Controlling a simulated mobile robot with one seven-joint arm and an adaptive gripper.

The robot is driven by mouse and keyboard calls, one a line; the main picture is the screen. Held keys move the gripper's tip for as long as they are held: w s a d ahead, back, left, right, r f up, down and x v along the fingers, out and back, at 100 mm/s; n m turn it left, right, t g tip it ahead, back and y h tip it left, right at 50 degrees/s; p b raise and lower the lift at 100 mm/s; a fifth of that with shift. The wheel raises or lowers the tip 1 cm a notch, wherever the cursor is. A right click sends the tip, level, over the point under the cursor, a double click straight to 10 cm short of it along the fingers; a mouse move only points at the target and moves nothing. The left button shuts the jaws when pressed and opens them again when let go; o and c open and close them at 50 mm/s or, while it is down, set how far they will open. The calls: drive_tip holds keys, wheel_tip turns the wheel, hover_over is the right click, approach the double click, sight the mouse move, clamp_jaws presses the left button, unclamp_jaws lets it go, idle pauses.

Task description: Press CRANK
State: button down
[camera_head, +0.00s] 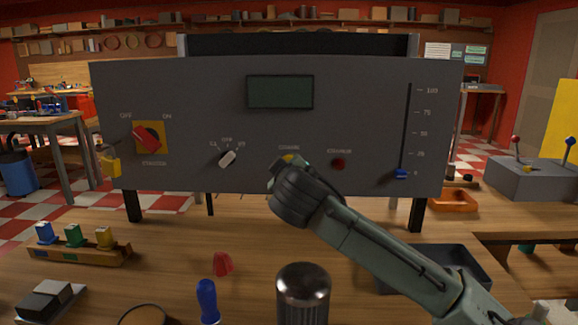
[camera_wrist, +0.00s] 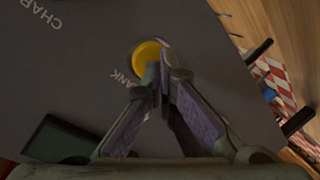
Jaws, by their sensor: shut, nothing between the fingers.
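The grey control panel (camera_head: 190,90) stands upright across the table. The yellow CRANK button (camera_wrist: 146,52) shows in the wrist view as a round button in a dark ring, partly covered by my fingertips. Its label is partly hidden there, reading "ANK". In the head view only a sliver of the yellow button (camera_head: 287,157) shows behind my gripper (camera_head: 281,165). My gripper (camera_wrist: 163,76) is shut and empty, with its tips at the button's edge in the wrist view. I cannot tell whether they touch it.
Right of CRANK is a red button (camera_head: 338,164), then a slider with a blue knob (camera_head: 401,173) at the bottom. To the left are a white-handled selector (camera_head: 227,158) and a red rotary switch (camera_head: 147,138). The display (camera_head: 280,92) is dark.

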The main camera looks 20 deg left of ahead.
drive_tip(key=shift+s+a+f+b+v, duration=0.1)
drive_tip(key=shift+f+v, duration=0.05)
drive_tip(key=shift+v, duration=0.65)
drive_tip(key=shift+s+a+f+b+v, duration=0.1)
drive_tip(key=shift+f+b+v, duration=0.1)
drive_tip(key=shift+v, duration=0.6)
drive_tip(key=shift+a+f+b+v, duration=0.1)
drive_tip(key=shift+f+v, duration=0.05)
drive_tip(key=shift+v, duration=0.6)
drive_tip(key=shift+d, duration=0.1)
